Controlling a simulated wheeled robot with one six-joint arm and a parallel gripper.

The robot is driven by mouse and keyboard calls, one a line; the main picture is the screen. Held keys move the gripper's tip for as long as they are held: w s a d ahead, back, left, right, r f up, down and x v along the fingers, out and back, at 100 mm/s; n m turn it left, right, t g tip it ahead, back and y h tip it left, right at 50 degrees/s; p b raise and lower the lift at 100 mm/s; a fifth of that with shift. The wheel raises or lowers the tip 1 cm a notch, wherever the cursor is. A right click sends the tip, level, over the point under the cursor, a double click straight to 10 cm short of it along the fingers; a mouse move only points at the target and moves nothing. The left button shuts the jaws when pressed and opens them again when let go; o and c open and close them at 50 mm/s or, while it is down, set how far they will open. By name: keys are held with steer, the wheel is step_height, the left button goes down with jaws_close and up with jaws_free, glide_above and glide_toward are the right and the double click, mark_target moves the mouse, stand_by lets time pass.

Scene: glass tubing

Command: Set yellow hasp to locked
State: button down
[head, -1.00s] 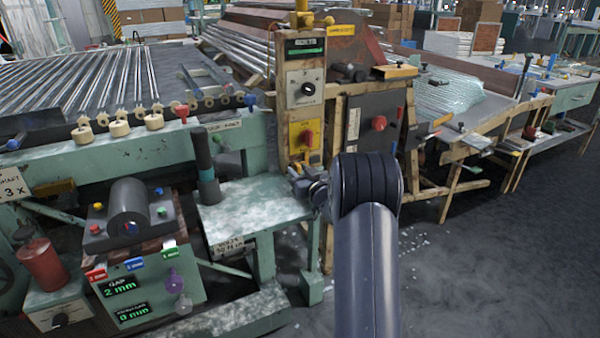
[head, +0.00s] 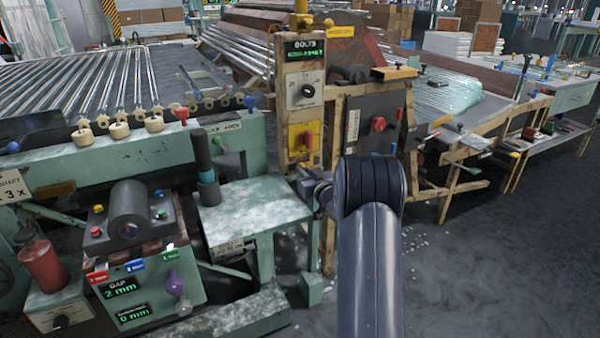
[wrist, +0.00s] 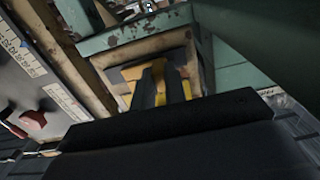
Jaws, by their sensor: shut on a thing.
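The yellow hasp (wrist: 158,70) shows in the wrist view in front of a dark square plate on a pale, worn post. My gripper (wrist: 163,84) has its two dark fingers close together on the yellow piece, shut on it. The fingers cover part of the hasp, and I cannot read its locked or unlocked position. In the head view my gripper (head: 313,186) is at the wooden-framed post, just below the yellow switch panel, partly hidden by my arm. I cannot make out the hasp clearly there.
A yellow panel with a red handle (head: 305,137) and a dial panel (head: 307,91) are above my gripper. A dark box with a red knob (head: 378,124) is to the right. A green side table (head: 255,205) stands close on the left. The floor (head: 480,270) at right is open.

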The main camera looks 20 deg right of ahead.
steer(key=shift+d+r, duration=0.15)
steer(key=shift+d, duration=0.35)
steer(key=c, duration=1.4)
jaws_free()
steer(key=shift+c, duration=0.2)
steer(key=s+p, duration=0.1)
steer(key=s, duration=0.9)
steer(key=shift+s+d, duration=0.2)
steer(key=shift+s, duration=0.2)
steer(key=shift+w, duration=0.15)
steer(key=w+a+b, duration=0.1)
steer(key=w, duration=0.9)
steer(key=shift+w+a, duration=0.25)
steer(key=shift+w, duration=0.05)
